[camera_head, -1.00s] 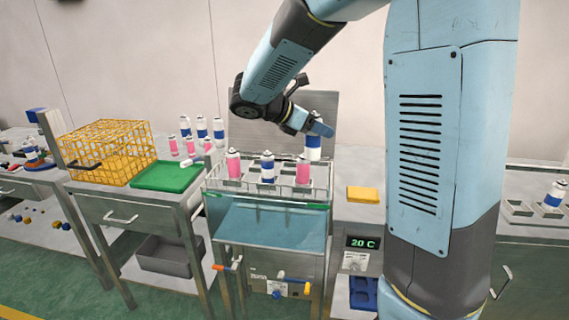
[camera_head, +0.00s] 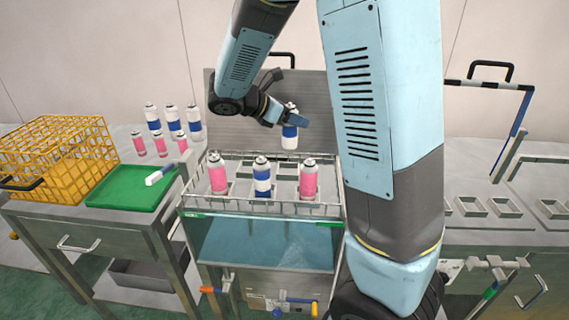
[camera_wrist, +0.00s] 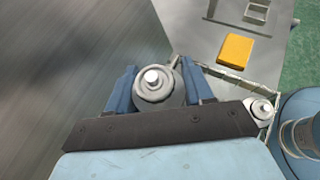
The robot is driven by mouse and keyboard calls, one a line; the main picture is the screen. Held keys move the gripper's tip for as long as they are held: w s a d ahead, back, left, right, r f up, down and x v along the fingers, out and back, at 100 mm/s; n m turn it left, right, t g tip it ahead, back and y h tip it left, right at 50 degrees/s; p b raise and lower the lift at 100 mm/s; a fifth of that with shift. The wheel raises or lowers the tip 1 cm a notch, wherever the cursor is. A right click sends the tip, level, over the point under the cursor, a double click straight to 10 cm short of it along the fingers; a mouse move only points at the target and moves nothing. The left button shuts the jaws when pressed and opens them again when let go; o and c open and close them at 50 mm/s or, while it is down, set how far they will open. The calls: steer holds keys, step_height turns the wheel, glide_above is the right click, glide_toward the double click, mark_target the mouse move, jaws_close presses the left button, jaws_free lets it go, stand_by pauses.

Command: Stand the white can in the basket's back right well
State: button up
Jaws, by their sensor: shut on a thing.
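The white can (camera_head: 290,141) has a blue band and a grey top. My gripper (camera_head: 291,119) is shut on its upper part and holds it roughly upright. In the wrist view the can's round top (camera_wrist: 153,88) sits between the blue fingers. The wire basket (camera_head: 200,208) stands over the water bath. Its front row holds a pink can (camera_head: 217,176), a blue-banded can (camera_head: 262,180) and another pink can (camera_head: 308,182). The held can appears above the basket's back edge, behind the front row. The back right well is mostly hidden, and the can's clearance cannot be told.
A raised grey panel (camera_head: 225,125) stands behind the basket. At left are a green tray (camera_head: 125,192), a yellow wire crate (camera_head: 60,160) and several loose cans. A yellow block (camera_wrist: 236,51) and another can's top (camera_wrist: 262,108) show in the wrist view.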

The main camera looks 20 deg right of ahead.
mark_target(293, 147)
step_height(293, 147, down, 10)
steer(key=shift+r, duration=0.15)
stand_by(0.4)
steer(key=o, duration=1.1)
